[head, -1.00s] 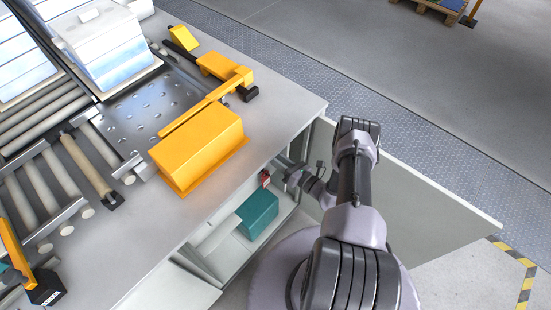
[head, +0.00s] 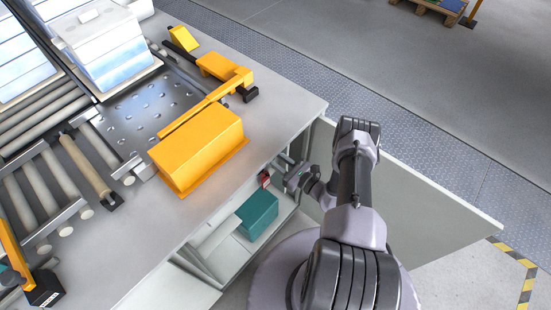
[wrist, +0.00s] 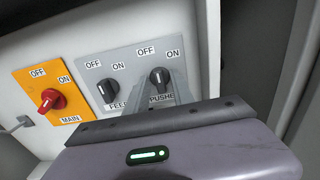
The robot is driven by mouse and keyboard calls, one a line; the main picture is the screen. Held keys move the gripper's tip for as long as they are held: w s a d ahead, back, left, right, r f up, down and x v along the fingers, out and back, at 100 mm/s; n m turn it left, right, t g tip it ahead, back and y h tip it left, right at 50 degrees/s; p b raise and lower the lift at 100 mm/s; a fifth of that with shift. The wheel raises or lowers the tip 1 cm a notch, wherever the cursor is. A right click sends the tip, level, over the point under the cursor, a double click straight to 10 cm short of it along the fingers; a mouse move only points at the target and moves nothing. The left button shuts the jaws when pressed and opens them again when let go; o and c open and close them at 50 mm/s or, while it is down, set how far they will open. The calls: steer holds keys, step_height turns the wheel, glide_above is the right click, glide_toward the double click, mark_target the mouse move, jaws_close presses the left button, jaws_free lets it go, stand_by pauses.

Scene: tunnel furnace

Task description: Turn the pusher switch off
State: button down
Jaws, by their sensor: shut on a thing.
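The black pusher switch knob (wrist: 159,75) is on a grey panel (wrist: 130,72) in the wrist view, with OFF at its upper left and ON at its upper right. My gripper (wrist: 165,88) is shut on this knob, its fingers reaching up to it from below. The fingers partly cover the knob and the PUSHER label, so I cannot tell exactly which way the knob points. In the head view my gripper (head: 286,164) is inside the open cabinet under the table, and the pusher knob is hidden there.
A black feed knob (wrist: 108,91) is just left of the pusher knob. A red main switch (wrist: 50,100) sits on an orange plate further left. A teal box (head: 258,213) is inside the cabinet. The open cabinet door (head: 420,185) stands right of my arm.

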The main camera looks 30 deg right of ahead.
stand_by(0.3)
steer(key=c, duration=1.5)
jaws_free()
steer(key=shift+o, duration=0.2)
steer(key=p+v, duration=0.3)
steer(key=v, duration=1.4)
steer(key=shift+s, duration=0.25)
